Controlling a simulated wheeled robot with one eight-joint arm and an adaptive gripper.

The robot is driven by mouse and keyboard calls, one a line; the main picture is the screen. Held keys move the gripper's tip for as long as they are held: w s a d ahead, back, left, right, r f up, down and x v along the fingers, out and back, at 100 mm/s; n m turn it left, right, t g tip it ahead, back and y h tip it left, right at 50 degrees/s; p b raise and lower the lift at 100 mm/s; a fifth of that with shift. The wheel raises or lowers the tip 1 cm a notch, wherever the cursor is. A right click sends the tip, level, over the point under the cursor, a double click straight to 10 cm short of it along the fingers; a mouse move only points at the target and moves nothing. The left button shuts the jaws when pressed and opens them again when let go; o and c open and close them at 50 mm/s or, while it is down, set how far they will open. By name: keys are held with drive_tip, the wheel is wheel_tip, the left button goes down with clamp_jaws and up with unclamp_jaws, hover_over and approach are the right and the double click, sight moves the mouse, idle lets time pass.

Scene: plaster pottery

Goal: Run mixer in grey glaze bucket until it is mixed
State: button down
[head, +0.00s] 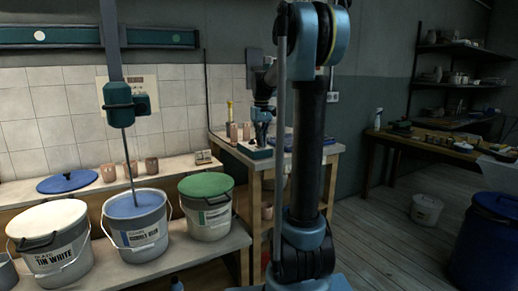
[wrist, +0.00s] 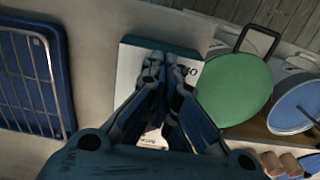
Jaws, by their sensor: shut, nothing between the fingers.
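The open bucket (head: 143,222) stands in the middle of the low bench, its contents blue-grey. The mixer (head: 118,97) hangs from a rail, its shaft reaching down into this bucket. Whether the shaft turns cannot be told. The bucket's blue top also shows at the right of the wrist view (wrist: 300,105). My gripper (wrist: 166,80) is shut and empty, over a white-faced box with a dark teal edge (wrist: 130,70). Lettering on the box is partly hidden by the fingers; contact cannot be told. In the head view my gripper (head: 262,132) is at the small wooden bench.
A green-lidded bucket (head: 205,190) stands right of the open one, a white-lidded bucket (head: 48,225) left. A blue lid (head: 67,182) and several cups (head: 152,166) line the ledge behind. A blue rack (wrist: 30,75) lies left of the box. Floor at right is partly open.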

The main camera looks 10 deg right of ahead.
drive_tip(key=shift+r, duration=3.4)
drive_tip(key=s+f+m, duration=0.1)
drive_tip(key=s+f, duration=0.7)
drive_tip(key=s, duration=0.4)
drive_tip(key=s+d+f+m+t, duration=0.1)
drive_tip(key=s+f, duration=0.8)
drive_tip(key=s, duration=0.3)
drive_tip(key=s+f+m+t, duration=0.1)
drive_tip(key=s+f+m, duration=0.1)
drive_tip(key=s+f, duration=0.7)
drive_tip(key=s, duration=0.3)
drive_tip(key=shift+d+f, duration=0.15)
drive_tip(key=shift+f, duration=0.05)
drive_tip(key=shift+w, duration=0.1)
